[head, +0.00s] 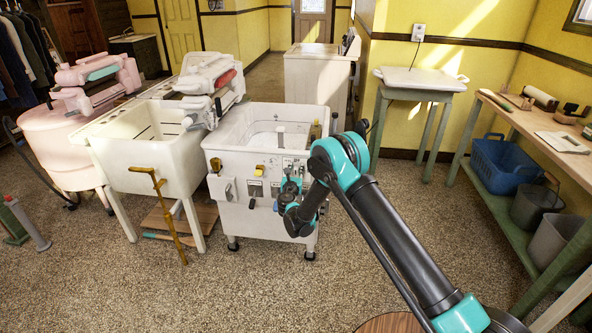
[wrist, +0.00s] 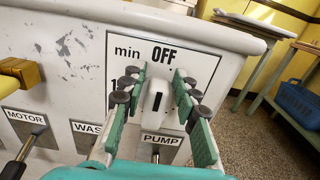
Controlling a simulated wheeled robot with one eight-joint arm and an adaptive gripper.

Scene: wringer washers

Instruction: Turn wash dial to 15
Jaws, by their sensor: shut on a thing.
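The wash dial (wrist: 155,98) is a white knob with a dark mark on its front, on a framed plate of the white washer (head: 258,163). In the wrist view its ridge stands nearly upright below the word OFF. My gripper (wrist: 160,82) has its green fingers with dark round pads on either side of the knob, shut on it. In the head view my gripper (head: 290,186) is at the washer's front panel and covers the dial.
A PUMP switch (wrist: 156,153) is just below the dial, with WASH and MOTOR (wrist: 38,130) labels to the left. A yellow knob (wrist: 22,72) sticks out at far left. A sink tub (head: 150,172) stands left of the washer; floor in front is open.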

